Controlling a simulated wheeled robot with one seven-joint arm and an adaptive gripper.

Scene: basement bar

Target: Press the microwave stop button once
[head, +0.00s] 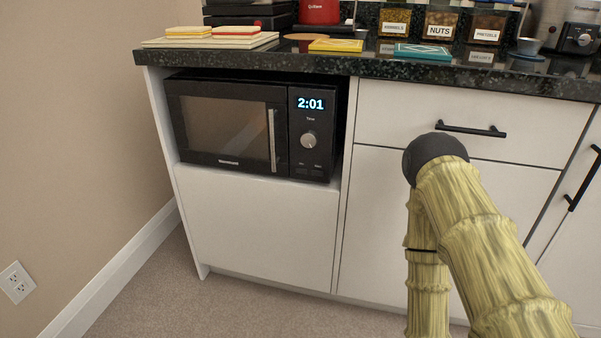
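The black microwave (228,125) sits in an open niche of the white cabinet, left of centre in the head view. Its door is shut, with a vertical silver handle (272,140). The lit display (311,104) reads 2:01 at the top of the control panel. A round silver knob (308,140) is below it, under a small "Time" label. Two small dark buttons (309,172) sit low on the panel; their labels are too small to read, so I cannot tell which is stop. My bamboo-textured arm stands at the right, apart from the microwave. My gripper does not show.
A drawer handle (471,129) protrudes behind my arm. Carpet (225,307) before the microwave is clear.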

